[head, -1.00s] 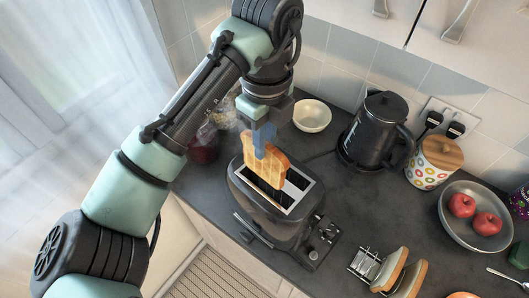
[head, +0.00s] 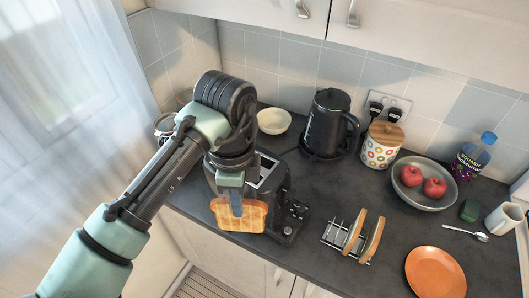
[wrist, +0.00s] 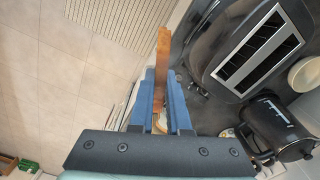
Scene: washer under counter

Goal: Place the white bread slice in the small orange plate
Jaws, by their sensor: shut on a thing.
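My gripper (head: 236,205) is shut on a toasted bread slice (head: 254,215), pale with a brown crust. The slice hangs upright in front of the black toaster (head: 283,196), over the counter's front edge. In the wrist view the slice (wrist: 162,62) shows edge-on between the blue fingers (wrist: 160,105), apart from the toaster (wrist: 247,45), whose slots look empty. The orange plate (head: 435,272) lies flat and empty on the counter at the lower right in the head view.
A toast rack (head: 336,238) holding bread slices (head: 366,241) stands between toaster and plate. Behind are a black kettle (head: 326,125), a dotted jar (head: 380,148) and a grey bowl (head: 411,196) of apples. A spoon (head: 465,231) and white mug (head: 503,219) are at the right.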

